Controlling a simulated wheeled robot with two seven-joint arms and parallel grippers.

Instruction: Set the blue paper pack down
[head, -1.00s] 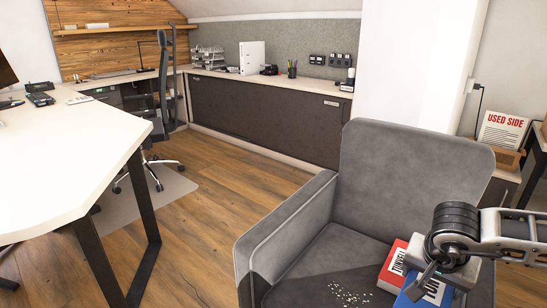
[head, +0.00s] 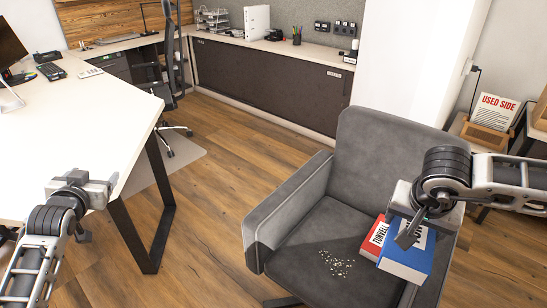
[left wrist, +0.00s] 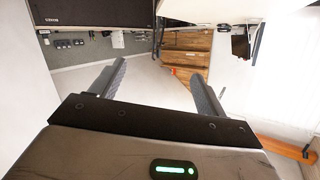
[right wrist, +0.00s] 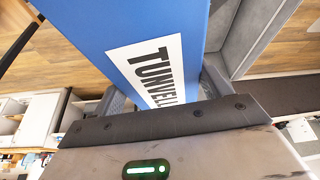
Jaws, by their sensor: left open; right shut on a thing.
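The blue paper pack (head: 405,265) has a white label with black lettering and is over the right part of the grey armchair's seat (head: 318,270). My right gripper (head: 408,232) is shut on its upper end. The pack also fills the top of the right wrist view (right wrist: 140,25), between the fingers. I cannot tell whether its underside touches the seat. A red pack (head: 375,238) with a white label lies on the seat just left of it, partly hidden. My left gripper (head: 84,228) is open and empty beside the white desk; its spread fingers show in the left wrist view (left wrist: 157,75).
Small pale bits (head: 336,264) are scattered on the seat. The armchair's left armrest (head: 290,210) stands high beside it. The white desk (head: 80,125) is at left, with open wooden floor (head: 215,225) between. A "USED SIDE" sign (head: 494,111) stands at right.

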